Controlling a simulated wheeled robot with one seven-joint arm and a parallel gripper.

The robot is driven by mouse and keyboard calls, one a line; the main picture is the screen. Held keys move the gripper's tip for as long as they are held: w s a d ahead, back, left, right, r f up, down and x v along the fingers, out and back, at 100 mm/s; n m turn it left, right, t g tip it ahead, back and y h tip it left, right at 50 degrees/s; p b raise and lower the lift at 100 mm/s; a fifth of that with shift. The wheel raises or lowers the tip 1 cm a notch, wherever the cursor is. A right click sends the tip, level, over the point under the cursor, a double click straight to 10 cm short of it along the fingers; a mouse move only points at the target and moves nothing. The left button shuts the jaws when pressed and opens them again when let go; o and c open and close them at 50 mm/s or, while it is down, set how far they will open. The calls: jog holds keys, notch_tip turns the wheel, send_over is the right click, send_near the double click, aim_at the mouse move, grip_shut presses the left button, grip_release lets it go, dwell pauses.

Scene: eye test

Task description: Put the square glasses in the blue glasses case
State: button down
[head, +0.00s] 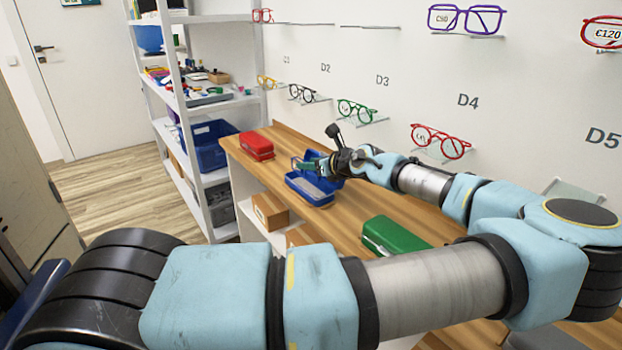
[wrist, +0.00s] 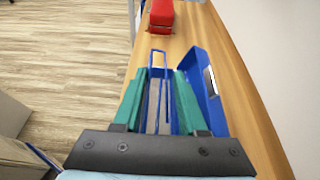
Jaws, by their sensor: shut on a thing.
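My gripper (head: 306,165) is above the open blue glasses case (head: 310,193) on the wooden counter. In the wrist view, its green fingers (wrist: 160,78) are shut on thin blue-framed glasses (wrist: 159,51) with squared corners. The glasses stick out past the fingertips and are seen nearly edge-on. The case's raised lid (wrist: 204,98) stands to the right of the fingers in the wrist view. The case's tray lies below the glasses and is partly hidden by the fingers. I cannot tell whether the glasses touch the case. In the head view the glasses are too small to make out clearly.
A closed red case (head: 256,146) and a green case (head: 393,237) stand on the counter (head: 345,215). Purple square glasses (head: 465,19) and several other glasses are on the wall displays. A white shelf unit with a blue bin (head: 207,146) is at left.

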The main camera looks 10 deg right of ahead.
aim_at(311, 177)
jog(key=shift+f, duration=2.05)
jog(key=shift+c, duration=2.3)
grip_release()
jog(key=shift+f, duration=0.1)
jog(key=shift+s+d+r, duration=0.1)
jog(key=shift+s+r, duration=0.1)
jog(key=b+v, duration=0.1)
jog(key=v, duration=1)
jog(key=shift+s+d+r, duration=0.1)
jog(key=shift+s+r, duration=0.1)
jog(key=shift+r, duration=0.05)
